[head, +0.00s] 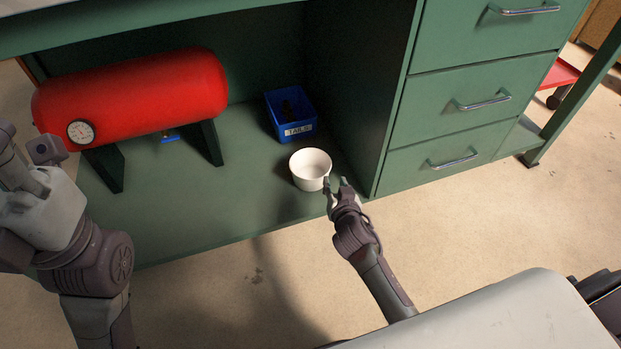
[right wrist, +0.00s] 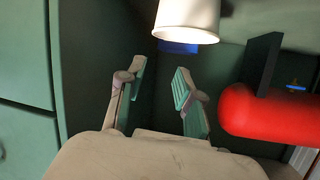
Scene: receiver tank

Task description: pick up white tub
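The white tub (head: 310,168) is a small round open container. It stands upright on the green lower shelf, near the shelf's front edge and close to the drawer unit. My right gripper (head: 336,184) is at the tub's near right side, with its fingers towards the rim. In the right wrist view the two fingers (right wrist: 159,80) are spread apart with nothing between them. The tub (right wrist: 187,18) shows there beyond the fingertips, cut by the top edge. In the head view I cannot tell whether a finger touches it. My left arm is at the left edge; its gripper fingers do not show.
A blue bin (head: 291,113) labelled "TAILS" holds dark items just behind the tub. A red tank (head: 135,98) with a gauge lies on dark supports at the left. The green drawer unit (head: 455,100) rises right of the tub. Bare shelf lies left of the tub.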

